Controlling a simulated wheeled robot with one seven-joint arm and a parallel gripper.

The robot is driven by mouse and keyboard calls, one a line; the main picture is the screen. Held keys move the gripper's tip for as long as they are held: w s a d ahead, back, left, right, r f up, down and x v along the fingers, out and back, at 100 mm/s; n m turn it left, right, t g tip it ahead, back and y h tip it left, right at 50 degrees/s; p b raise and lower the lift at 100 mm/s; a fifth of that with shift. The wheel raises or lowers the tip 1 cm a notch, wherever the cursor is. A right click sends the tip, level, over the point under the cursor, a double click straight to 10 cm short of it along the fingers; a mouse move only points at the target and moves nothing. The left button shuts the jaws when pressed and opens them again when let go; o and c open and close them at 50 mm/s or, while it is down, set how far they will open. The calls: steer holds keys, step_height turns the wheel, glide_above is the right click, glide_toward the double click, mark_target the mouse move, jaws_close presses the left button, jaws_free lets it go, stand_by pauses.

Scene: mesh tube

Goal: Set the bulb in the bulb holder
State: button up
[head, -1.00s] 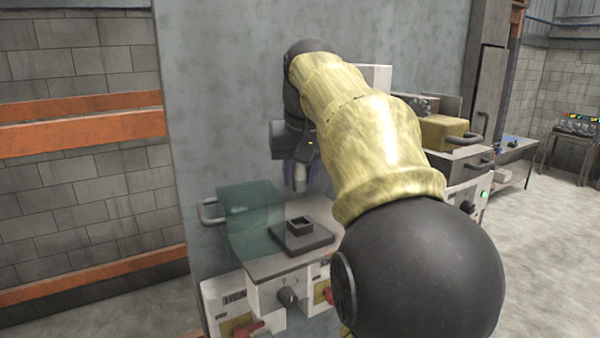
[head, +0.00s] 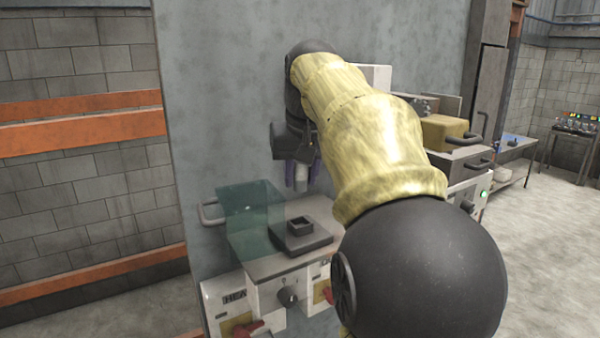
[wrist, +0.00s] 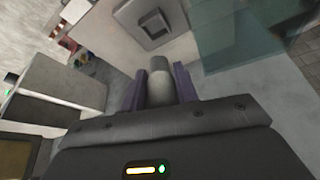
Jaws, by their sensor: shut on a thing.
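The bulb (wrist: 160,88) is a pale grey-white cylinder, held between the purple fingers of my gripper (wrist: 160,86) in the wrist view. In the head view the bulb (head: 301,180) hangs upright from my gripper (head: 301,178), which points down. The bulb holder (head: 300,226) is a dark square socket on a dark base plate, on top of the pale bench unit. It also shows in the wrist view (wrist: 154,25), ahead of the bulb. The bulb is above the holder and apart from it. My gripper is shut on the bulb.
A clear teal guard (head: 252,220) stands at the left of the holder, with a grey handle (head: 209,213) beside it. A grey panel (head: 230,90) rises behind. A dial (head: 288,296) and red switches (head: 248,329) are on the unit's front. A yellow box (head: 444,132) sits to the right.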

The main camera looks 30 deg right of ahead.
steer(key=shift+f+b, duration=2.7)
steer(key=shift+f, duration=0.55)
stand_by(0.3)
steer(key=shift+r, duration=0.1)
steer(key=shift+r+p, duration=2.85)
steer(key=shift+p, duration=0.05)
steer(key=shift+f, duration=0.3)
stand_by(1.2)
